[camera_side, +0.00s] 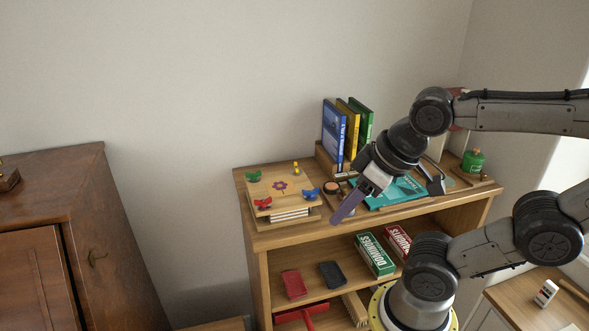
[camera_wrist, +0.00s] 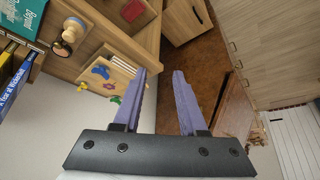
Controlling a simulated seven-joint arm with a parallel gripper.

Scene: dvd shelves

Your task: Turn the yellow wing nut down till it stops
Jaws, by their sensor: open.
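A wooden press with a purple flower on its top board (camera_side: 270,194) lies on the left of the shelf top, with pale sheets between its boards. The yellow wing nut (camera_side: 296,168) is at its far right corner and looks higher above the board than the others. A green wing nut (camera_side: 253,176), a red wing nut (camera_side: 263,203) and a blue wing nut (camera_side: 311,193) sit at the other corners. My gripper (camera_side: 341,214), with purple fingers, is open and empty in front and right of the press.
Upright books (camera_side: 346,135) stand behind and right of the press. A round stamp-like thing (camera_side: 332,187) and a teal book (camera_side: 400,190) lie to its right. Game boxes (camera_side: 375,255) are on the shelf below. The air above the press is clear.

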